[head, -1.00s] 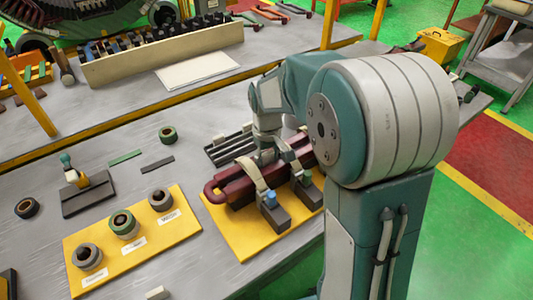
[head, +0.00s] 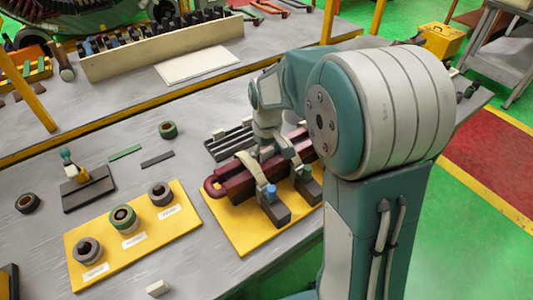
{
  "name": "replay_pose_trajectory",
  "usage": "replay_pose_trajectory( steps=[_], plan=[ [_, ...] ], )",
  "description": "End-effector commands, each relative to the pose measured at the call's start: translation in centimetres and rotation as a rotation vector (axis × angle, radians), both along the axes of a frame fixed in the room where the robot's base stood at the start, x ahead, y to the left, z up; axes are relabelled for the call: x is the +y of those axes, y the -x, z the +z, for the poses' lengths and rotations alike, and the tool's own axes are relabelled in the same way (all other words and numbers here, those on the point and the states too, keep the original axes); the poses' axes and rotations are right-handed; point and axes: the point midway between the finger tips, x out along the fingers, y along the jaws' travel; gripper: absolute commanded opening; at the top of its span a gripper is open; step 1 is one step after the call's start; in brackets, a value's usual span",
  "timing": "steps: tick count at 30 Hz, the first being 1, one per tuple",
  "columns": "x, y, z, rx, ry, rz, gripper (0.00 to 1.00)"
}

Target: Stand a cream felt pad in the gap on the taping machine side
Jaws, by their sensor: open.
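A dark slotted rack (head: 228,147) behind the bars holds small pale pieces, too small to identify surely as felt pads. A pale block (head: 157,288) lies near the table's front edge. The gap between the bars is not clearly visible.
A yellow board (head: 85,233) with several tape rolls (head: 124,219) is at left.

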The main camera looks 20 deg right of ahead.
Motion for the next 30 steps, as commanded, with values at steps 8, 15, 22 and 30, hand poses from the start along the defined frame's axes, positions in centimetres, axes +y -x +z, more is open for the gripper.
replay_pose_trajectory(
  steps=[8,15,22,30],
  plan=[
    [0.0,-0.1,1.9,-0.004,0.000,0.000,0.96],
    [0.0,-0.2,6.8,-0.004,0.001,0.000,0.96],
    [0.1,-0.2,10.7,-0.002,0.000,0.000,0.96],
    [0.1,-0.2,11.9,0.002,0.001,0.000,0.96]
  ],
)
